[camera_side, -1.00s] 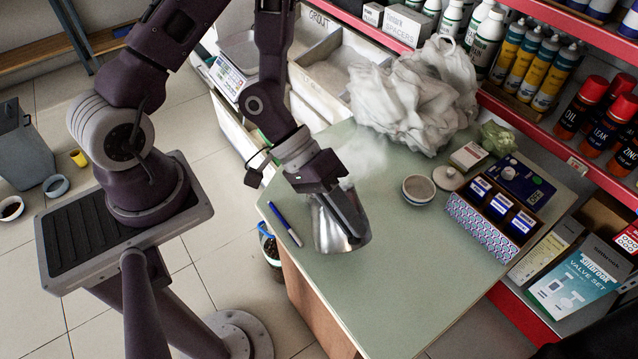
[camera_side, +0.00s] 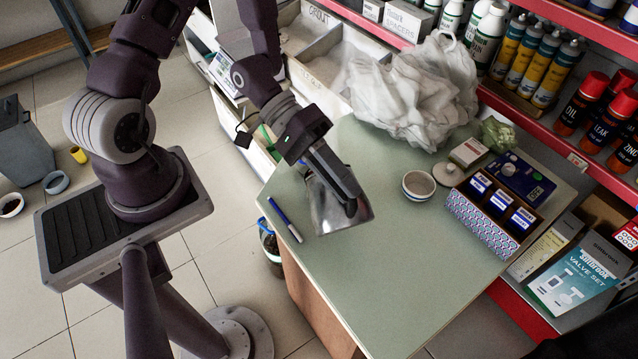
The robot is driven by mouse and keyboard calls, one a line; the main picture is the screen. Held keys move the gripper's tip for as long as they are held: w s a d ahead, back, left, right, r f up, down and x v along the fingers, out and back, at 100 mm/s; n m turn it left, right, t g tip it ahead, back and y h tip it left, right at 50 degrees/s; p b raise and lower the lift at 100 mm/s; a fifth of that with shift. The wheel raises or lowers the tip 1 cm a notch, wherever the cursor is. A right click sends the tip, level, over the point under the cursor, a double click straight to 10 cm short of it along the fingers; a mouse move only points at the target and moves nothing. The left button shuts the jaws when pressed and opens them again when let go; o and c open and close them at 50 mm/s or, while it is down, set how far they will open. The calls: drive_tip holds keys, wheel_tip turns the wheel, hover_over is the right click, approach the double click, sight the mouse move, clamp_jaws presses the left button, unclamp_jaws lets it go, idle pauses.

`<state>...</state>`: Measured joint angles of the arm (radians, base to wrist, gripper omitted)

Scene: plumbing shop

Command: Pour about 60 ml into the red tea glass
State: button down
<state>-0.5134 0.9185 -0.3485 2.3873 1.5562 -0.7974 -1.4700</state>
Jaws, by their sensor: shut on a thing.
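My gripper (camera_side: 350,204) is shut on a shiny metal vessel (camera_side: 326,212) near the left edge of the green counter (camera_side: 400,270). The gripper and wrist cover much of the vessel. It looks tilted, and I cannot tell whether it touches the counter. Its opening and contents are hidden. Faint steam shows around it. I cannot make out a red tea glass in this view. No stream of liquid is visible.
A blue pen (camera_side: 285,220) lies left of the vessel. A small white bowl (camera_side: 418,187), a round lid (camera_side: 447,175) and a patterned box (camera_side: 488,213) stand to the right. A crumpled plastic bag (camera_side: 415,90) lies behind. The front counter is clear.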

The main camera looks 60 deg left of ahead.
sight(346, 220)
drive_tip(key=shift+w+a+r+h, duration=0.2)
drive_tip(key=shift+a+r+h, duration=0.3)
drive_tip(key=shift+a, duration=0.1)
drive_tip(key=shift+w+a+r+n+h+p, duration=0.15)
drive_tip(key=shift+a+r+n+h+p, duration=0.1)
drive_tip(key=shift+a+p, duration=0.25)
drive_tip(key=shift+w+a+r+n+h+p, duration=0.15)
drive_tip(key=shift+a+r+h+p, duration=0.1)
drive_tip(key=shift+a+p, duration=0.25)
idle(1.5)
drive_tip(key=d+f+y, duration=0.1)
drive_tip(key=s+d+f+y, duration=0.1)
drive_tip(key=d, duration=0.1)
drive_tip(key=d+f+m+y, duration=0.1)
drive_tip(key=shift+s+d+f+y, duration=0.35)
drive_tip(key=shift+f+y, duration=0.05)
drive_tip(key=shift+d+f+m+y, duration=0.15)
drive_tip(key=shift+d+f+y, duration=0.25)
drive_tip(key=shift+f, duration=0.1)
drive_tip(key=shift+d+f+m+y, duration=0.15)
drive_tip(key=shift+d+f+y, duration=0.1)
drive_tip(key=shift+f+y, duration=0.2)
drive_tip(key=shift+d+f, duration=0.1)
idle(0.6)
